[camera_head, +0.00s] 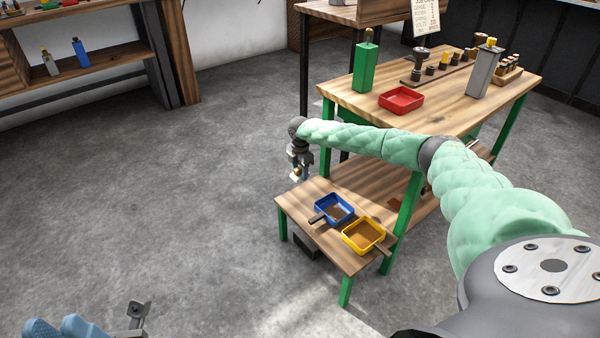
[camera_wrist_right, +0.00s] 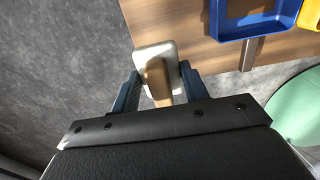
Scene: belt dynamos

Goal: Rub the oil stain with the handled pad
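The handled pad, a pale block with a tan wooden handle (camera_wrist_right: 157,84), sits between the blue fingers of my right gripper (camera_wrist_right: 160,72), its handle pointing toward the wrist. In the head view my right gripper (camera_head: 298,170) points down near the far left corner of the low wooden table (camera_head: 302,208), with the small pale pad below it. I cannot tell whether the pad touches anything. My left gripper (camera_head: 100,322) is partly cut off at the lower left; its opening is unclear. I cannot make out the oil stain with certainty.
The low table holds a blue tray (camera_head: 322,201) and a yellow tray (camera_head: 350,245), each with a dark handle beside it. Behind stands a taller workbench (camera_head: 440,100) with a red tray (camera_head: 401,98), a green bottle (camera_head: 365,68) and a grey one (camera_head: 484,72). The floor at left is clear.

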